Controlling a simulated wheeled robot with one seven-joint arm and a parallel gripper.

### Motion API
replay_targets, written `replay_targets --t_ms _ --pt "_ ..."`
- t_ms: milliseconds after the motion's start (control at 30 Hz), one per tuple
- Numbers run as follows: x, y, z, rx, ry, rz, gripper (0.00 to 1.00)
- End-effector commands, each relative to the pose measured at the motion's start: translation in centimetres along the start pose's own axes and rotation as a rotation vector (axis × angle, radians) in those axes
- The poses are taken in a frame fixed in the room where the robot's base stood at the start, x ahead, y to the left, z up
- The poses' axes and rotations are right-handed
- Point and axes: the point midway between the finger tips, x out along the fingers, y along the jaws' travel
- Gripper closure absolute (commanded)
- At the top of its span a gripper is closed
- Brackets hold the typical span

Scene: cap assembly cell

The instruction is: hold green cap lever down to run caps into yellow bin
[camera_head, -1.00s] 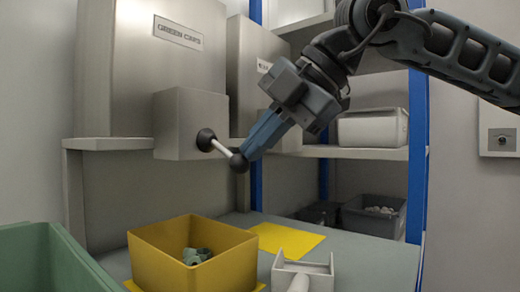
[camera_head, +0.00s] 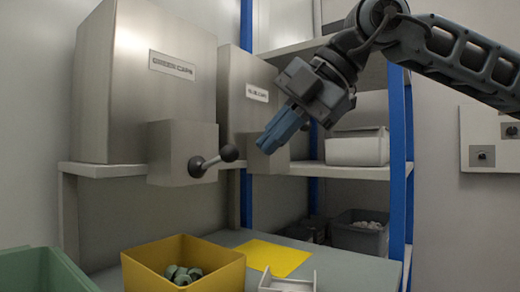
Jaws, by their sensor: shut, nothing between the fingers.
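The green caps dispenser (camera_head: 135,95) is a grey metal box with a "GREEN CAPS" label. Its lever (camera_head: 212,163) has a white rod and a black ball end, and it points right and slightly up from the lower block (camera_head: 170,152). The yellow bin (camera_head: 205,272) stands below on the table with several grey-green caps (camera_head: 181,274) inside. My gripper (camera_head: 266,145) is shut and empty. Its blue fingers are to the right of the ball and a little above it, apart from it, in front of the second dispenser.
A second dispenser (camera_head: 245,85), its label hard to read, stands to the right. A yellow mat (camera_head: 265,256) and a white holder (camera_head: 287,283) lie right of the bin. A green crate (camera_head: 45,272) is at lower left. A blue shelf post (camera_head: 397,160) stands right.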

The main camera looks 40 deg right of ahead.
Motion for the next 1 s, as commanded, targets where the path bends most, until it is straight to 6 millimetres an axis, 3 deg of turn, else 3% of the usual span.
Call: replay_targets --t_ms 200,400,1000 --pt "-4.3 0.4 0.0 0.000 -0.004 0.003 1.00" --pt "-6.5 0.4 -0.1 -0.001 -0.001 0.003 1.00" --pt "-7.0 0.3 -0.1 -0.002 -0.001 0.002 1.00"
